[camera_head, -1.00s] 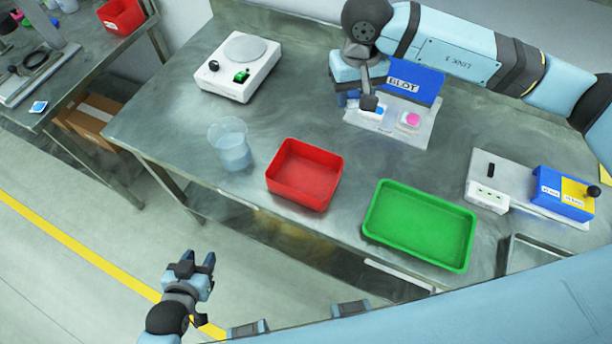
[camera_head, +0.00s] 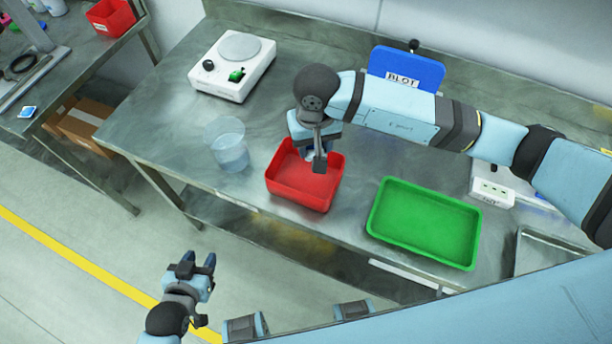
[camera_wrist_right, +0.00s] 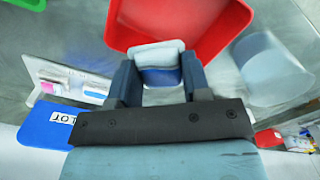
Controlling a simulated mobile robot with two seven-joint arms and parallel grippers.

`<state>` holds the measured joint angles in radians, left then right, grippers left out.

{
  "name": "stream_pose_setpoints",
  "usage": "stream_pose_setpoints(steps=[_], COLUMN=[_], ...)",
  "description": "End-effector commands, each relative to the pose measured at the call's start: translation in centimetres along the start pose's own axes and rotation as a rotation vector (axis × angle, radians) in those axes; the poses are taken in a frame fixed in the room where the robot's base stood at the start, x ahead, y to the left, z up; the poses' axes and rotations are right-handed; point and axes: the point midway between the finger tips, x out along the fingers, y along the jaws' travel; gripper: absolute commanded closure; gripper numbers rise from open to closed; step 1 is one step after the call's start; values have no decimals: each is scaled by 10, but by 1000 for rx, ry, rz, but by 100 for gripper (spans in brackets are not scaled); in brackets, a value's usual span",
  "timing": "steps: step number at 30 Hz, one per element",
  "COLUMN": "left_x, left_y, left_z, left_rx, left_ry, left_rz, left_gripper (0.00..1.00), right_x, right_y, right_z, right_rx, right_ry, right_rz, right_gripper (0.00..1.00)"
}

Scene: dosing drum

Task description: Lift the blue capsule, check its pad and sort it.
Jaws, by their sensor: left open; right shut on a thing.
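My right gripper (camera_head: 315,160) is over the red tray (camera_head: 279,186) in the head view. In the right wrist view my right gripper (camera_wrist_right: 158,82) is shut on the blue capsule (camera_wrist_right: 162,76), which has a pale, whitish part at its far end. I see no clear coloured mark on that part. My left gripper (camera_head: 192,272) is open and empty over the floor, away from the table. The green tray (camera_head: 425,222) stands empty to the right.
A glass beaker (camera_head: 228,147) stands left of the red tray. A white device with a round plate (camera_head: 232,65) is at the back left. The blue BLOT board (camera_head: 405,67) stands behind my right arm.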

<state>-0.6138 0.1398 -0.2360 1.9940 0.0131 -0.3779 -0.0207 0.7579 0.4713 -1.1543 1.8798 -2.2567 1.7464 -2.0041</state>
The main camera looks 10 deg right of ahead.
Motion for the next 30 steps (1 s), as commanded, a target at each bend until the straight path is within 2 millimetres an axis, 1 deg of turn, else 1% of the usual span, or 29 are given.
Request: stream_pose_setpoints(steps=[3, 11, 12, 15, 23, 25, 28, 30], left_x=[1, 1, 1, 1, 0, 1, 2, 3], left_y=[0, -1, -1, -1, -1, -1, -1, -1], left_z=[2, 3, 3, 2, 0, 1, 3, 5], left_rx=[0, 0, 0, 0, 0, 0, 0, 0], left_ry=[-3, -3, -3, -2, 1, 2, 2, 2], left_rz=[-1, -2, -2, -2, -2, -2, -2, -2], left_gripper=[57, 57, 57, 57, 57, 57, 57, 57], right_x=[4, 5, 5, 5, 4, 2, -9, -21], right_y=[0, 0, 0, 0, 0, 0, 0, 0], right_z=[0, 0, 0, 0, 0, -1, -1, -1], right_rx=[0, -1, -1, -1, -1, 0, -1, -2], right_ry=[0, 0, 0, 0, 0, 2, 3, 5], right_rz=[0, 0, 0, 0, 0, -1, -2, -1], right_gripper=[78, 78, 47, 26, 26, 26, 26, 26])
